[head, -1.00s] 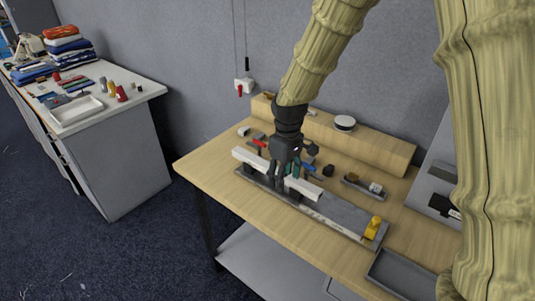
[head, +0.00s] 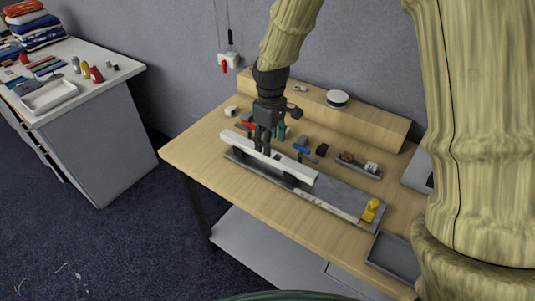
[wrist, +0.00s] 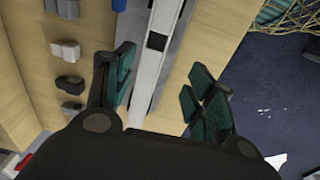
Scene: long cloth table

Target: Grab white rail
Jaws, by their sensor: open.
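The white rail (head: 295,170) is a long pale bar lying along the grey base plate (head: 345,196) on the wooden table. Dark patches show beneath it, and I cannot tell what supports it. My gripper (head: 264,150) points down at the rail's middle, its fingers overlapping the rail's upper edge in the head view. In the wrist view the rail (wrist: 149,72) runs through the gap between the open fingers of my gripper (wrist: 163,78). A dark spot (wrist: 156,41) marks its top. I cannot tell whether the fingertips reach down beside the rail.
A yellow piece (head: 370,210) stands at the plate's right end. Small tools and blocks, including a blue one (head: 301,146), lie behind the rail. A wooden ledge (head: 370,120) backs the table. A grey tray (head: 393,260) sits at the front right.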

